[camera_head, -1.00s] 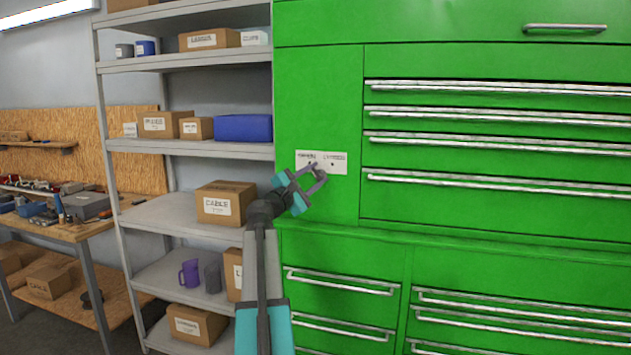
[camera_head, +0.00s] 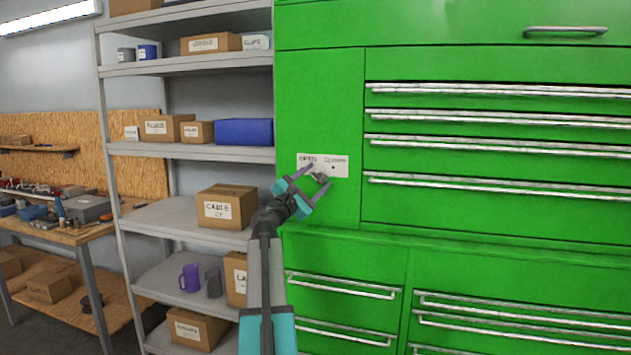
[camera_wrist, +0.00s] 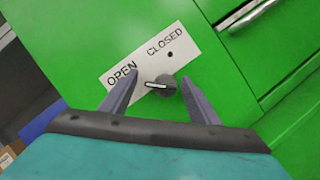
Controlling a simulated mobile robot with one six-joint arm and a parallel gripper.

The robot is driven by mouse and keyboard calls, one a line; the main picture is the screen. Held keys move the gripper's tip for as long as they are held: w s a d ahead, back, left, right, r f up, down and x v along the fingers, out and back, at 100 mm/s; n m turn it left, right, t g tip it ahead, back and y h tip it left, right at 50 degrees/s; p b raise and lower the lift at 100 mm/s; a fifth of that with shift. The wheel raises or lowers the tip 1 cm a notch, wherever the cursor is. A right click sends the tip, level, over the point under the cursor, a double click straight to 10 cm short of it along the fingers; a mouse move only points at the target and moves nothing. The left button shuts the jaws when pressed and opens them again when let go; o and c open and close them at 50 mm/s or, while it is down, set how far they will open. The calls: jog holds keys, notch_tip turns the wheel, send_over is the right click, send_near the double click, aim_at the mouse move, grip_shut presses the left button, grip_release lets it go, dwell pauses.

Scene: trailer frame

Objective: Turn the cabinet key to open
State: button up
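The green cabinet (camera_head: 318,95) carries a white label plate (camera_head: 339,160) with the words OPEN and CLOSED. The plate also shows in the wrist view (camera_wrist: 152,60), with a dark dot under CLOSED. A grey key (camera_wrist: 164,86) in a round lock sits at the plate's lower edge; its pale bar points toward the OPEN side. In the head view the key (camera_head: 321,178) is small, between my fingers. My gripper (camera_head: 322,178) is open, with one finger on each side of the key and gaps to both. In the wrist view my gripper (camera_wrist: 160,92) is empty.
Drawers with metal handles (camera_head: 495,183) fill the cabinet's right side; more drawers (camera_head: 340,290) lie below. A grey shelf (camera_head: 190,150) with boxes, including a blue box (camera_head: 244,132), stands left of the cabinet. A workbench (camera_head: 70,225) is at the far left.

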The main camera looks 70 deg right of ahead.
dwell(0.3)
jog(key=b+v, duration=0.2)
jog(key=v, duration=1.1)
jog(key=shift+a+b, duration=0.3)
jog(key=shift+a, duration=0.1)
jog(key=shift+w+f, duration=0.1)
jog(key=shift+f, duration=0.05)
